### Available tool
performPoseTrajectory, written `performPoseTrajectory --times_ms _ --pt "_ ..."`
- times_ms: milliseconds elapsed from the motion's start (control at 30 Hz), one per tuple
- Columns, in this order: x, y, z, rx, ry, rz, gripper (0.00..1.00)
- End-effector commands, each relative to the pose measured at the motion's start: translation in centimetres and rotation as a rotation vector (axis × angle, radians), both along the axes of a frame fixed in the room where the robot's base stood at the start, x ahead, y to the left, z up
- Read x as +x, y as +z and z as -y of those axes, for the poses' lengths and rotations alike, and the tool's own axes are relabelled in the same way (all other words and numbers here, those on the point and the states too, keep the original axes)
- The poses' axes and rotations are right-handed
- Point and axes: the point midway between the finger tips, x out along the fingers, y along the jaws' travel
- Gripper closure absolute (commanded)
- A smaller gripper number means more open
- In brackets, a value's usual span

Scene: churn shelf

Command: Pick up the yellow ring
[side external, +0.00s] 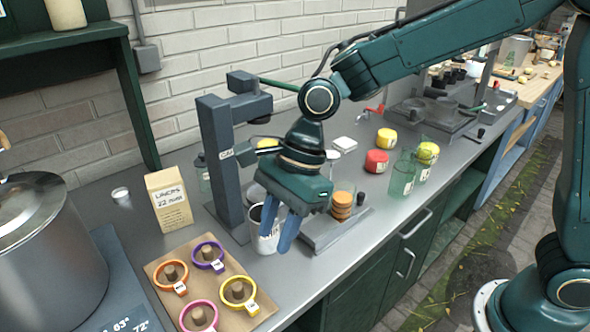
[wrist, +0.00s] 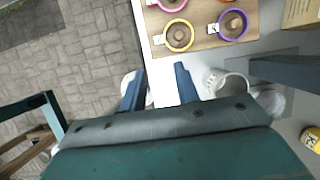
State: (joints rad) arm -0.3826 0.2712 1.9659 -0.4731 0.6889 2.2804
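The yellow ring (side external: 224,299) lies around a wooden peg on a brown board (side external: 157,269), at the board's right corner in the side view. It also shows in the wrist view (wrist: 192,36), top centre, ahead of the fingers, with a small white tag on it. My gripper (side external: 273,242) is above the counter, up and to the right of the board in the side view. Its two blue fingers are apart with nothing between them, as the wrist view also shows (wrist: 159,70). The gripper is clear of the ring.
Orange (side external: 183,287), purple (side external: 220,265) and pink (side external: 212,324) rings sit around other pegs on the board. A white mug (side external: 264,240) stands close behind the fingers. A grey post (side external: 213,140), a carton (side external: 169,203) and a large pot (side external: 50,260) stand nearby. The counter's front edge is close.

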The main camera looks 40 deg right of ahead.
Motion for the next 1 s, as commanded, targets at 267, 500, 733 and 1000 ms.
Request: performPoseTrajectory --times_ms 267,500,733,1000 --pt "0.0 -0.3 -0.3 0.002 -0.015 -0.013 0.69" --pt "0.0 -2.0 -1.0 0.000 -0.014 -0.016 0.69" --pt "0.0 -5.2 -2.3 0.000 -0.014 -0.016 0.69" --pt "0.0 -7.9 -3.4 0.000 -0.014 -0.013 0.69"
